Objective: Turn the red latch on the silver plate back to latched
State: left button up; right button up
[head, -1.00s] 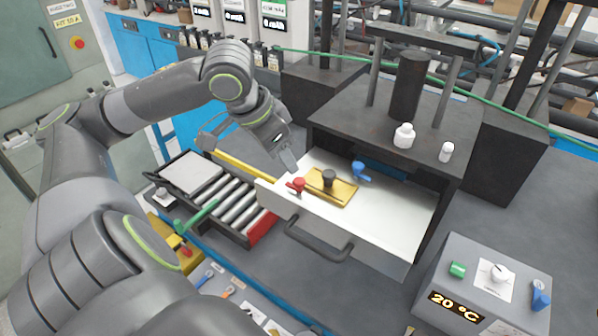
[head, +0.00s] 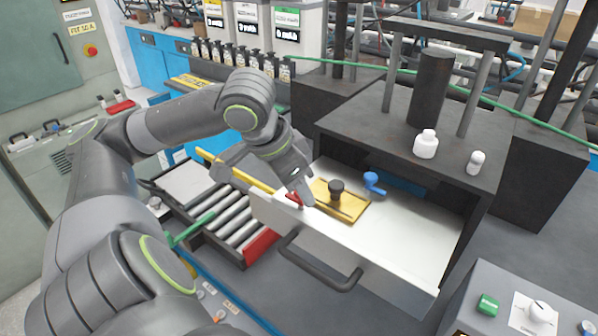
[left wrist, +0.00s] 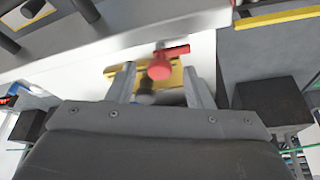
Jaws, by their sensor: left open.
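The red latch (head: 294,198) sits near the left edge of the pale silver plate (head: 400,238), which sticks out of a dark press like a drawer. In the left wrist view the latch (left wrist: 160,70) shows a round hub with a lever pointing right. My left gripper (head: 303,199) is open and pointed down at the latch, partly covering it in the head view. In the left wrist view the latch appears between the two fingers; I cannot tell whether they touch it. My right gripper is not in view.
A gold plate (head: 356,209) with a black knob (head: 336,188) lies beside the red latch, and a blue latch (head: 373,183) stands behind it. A dark handle (head: 318,268) is on the plate's front. White bottles (head: 426,145) stand on the press. A roller tray (head: 225,215) is at left.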

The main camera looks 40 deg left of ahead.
pick_arm(q)
jog(key=shift+s, duration=0.1)
jog(key=shift+c, duration=0.8)
jog(key=c, duration=0.8)
jog(key=shift+c, duration=0.2)
